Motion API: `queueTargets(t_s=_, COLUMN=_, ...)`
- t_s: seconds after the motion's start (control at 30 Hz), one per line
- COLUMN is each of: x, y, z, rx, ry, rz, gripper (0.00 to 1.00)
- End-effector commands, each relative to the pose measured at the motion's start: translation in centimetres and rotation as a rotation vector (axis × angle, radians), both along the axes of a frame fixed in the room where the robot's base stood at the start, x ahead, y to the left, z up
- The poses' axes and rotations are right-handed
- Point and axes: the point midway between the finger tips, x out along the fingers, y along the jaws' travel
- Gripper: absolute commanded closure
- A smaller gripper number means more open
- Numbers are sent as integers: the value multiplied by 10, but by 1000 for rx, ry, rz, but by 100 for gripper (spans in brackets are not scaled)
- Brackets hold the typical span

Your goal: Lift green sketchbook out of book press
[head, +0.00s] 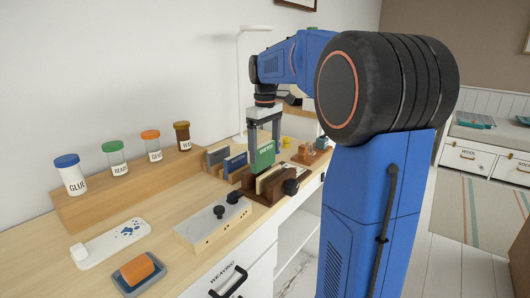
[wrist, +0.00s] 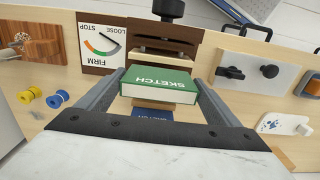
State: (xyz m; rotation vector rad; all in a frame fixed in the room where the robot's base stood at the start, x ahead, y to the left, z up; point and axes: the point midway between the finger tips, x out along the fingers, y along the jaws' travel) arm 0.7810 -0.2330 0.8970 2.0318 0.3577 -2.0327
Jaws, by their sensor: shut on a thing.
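The green sketchbook (head: 263,156) is upright between the fingers of my gripper (head: 264,147). In the wrist view the gripper (wrist: 158,88) has one grey finger at each end of the sketchbook (wrist: 160,78), whose spine reads SKETCH. The brown book press (head: 258,195) stands on the desk, just below and beside the sketchbook; it also shows in the wrist view (wrist: 165,31). A pale board and a dark knob show on the press. I cannot tell whether the sketchbook's lower edge is clear of the press.
A firm-loose dial (wrist: 100,43) is by the press. Blue and grey books (head: 233,166) stand in a rack behind. A grey block with black knobs (head: 212,222) is in front. Several labelled jars (head: 115,160) line a wooden riser. A sponge dish (head: 138,274) lies front left.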

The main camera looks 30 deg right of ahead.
Motion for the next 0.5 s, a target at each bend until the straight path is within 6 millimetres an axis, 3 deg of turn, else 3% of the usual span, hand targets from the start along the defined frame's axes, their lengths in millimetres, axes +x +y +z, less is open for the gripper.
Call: queueTargets(t_s=0.5, x=0, y=0, z=21, rx=0, ry=-2, rz=0, gripper=32)
